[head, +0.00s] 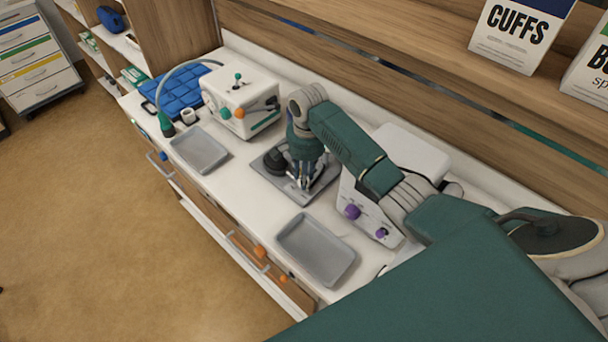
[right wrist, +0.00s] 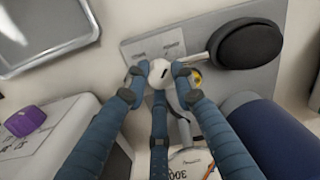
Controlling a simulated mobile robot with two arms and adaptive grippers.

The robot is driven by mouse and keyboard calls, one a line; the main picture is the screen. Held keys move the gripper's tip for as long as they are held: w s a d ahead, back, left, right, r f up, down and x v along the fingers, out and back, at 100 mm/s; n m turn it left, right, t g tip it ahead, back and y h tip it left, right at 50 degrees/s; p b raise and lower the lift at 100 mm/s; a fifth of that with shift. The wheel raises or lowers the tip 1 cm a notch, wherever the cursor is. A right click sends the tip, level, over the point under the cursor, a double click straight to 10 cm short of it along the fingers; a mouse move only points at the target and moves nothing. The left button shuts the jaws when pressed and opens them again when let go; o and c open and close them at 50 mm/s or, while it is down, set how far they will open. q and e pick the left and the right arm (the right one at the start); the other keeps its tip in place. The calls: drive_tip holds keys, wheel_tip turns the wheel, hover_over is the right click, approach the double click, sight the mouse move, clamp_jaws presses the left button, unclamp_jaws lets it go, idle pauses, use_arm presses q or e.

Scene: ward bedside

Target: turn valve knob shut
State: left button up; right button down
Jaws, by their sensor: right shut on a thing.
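A white round knob (right wrist: 158,70) with a dark mark on its face shows in the right wrist view, over a grey plate (right wrist: 150,48). My right gripper (right wrist: 159,78) is shut on this knob, with its blue-grey fingers around it. In the head view my right gripper (head: 303,184) points down over the grey plate (head: 323,180) on the counter, and its fingers hide the knob. A black round part (head: 275,161) stands on the plate just left of the gripper; it also shows in the right wrist view (right wrist: 247,42). My left gripper is not in view.
A white box with purple knobs (head: 352,211) stands close right of the plate. Grey trays (head: 316,250) (head: 199,150) lie in front and to the left. A white device with an orange knob (head: 240,113) and a blue organizer (head: 180,92) stand farther left.

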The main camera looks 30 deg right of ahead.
drive_tip(key=n, duration=0.4)
drive_tip(key=shift+r, duration=0.1)
drive_tip(key=n, duration=0.4)
drive_tip(key=shift+w+d+n, duration=0.1)
drive_tip(key=shift+w+n, duration=0.05)
drive_tip(key=shift+n, duration=0.25)
drive_tip(key=n, duration=0.4)
drive_tip(key=shift+n+g, duration=0.3)
drive_tip(key=shift+n, duration=2.2)
drive_tip(key=c, duration=1.4)
unclamp_jaws()
drive_tip(key=shift+c, duration=0.2)
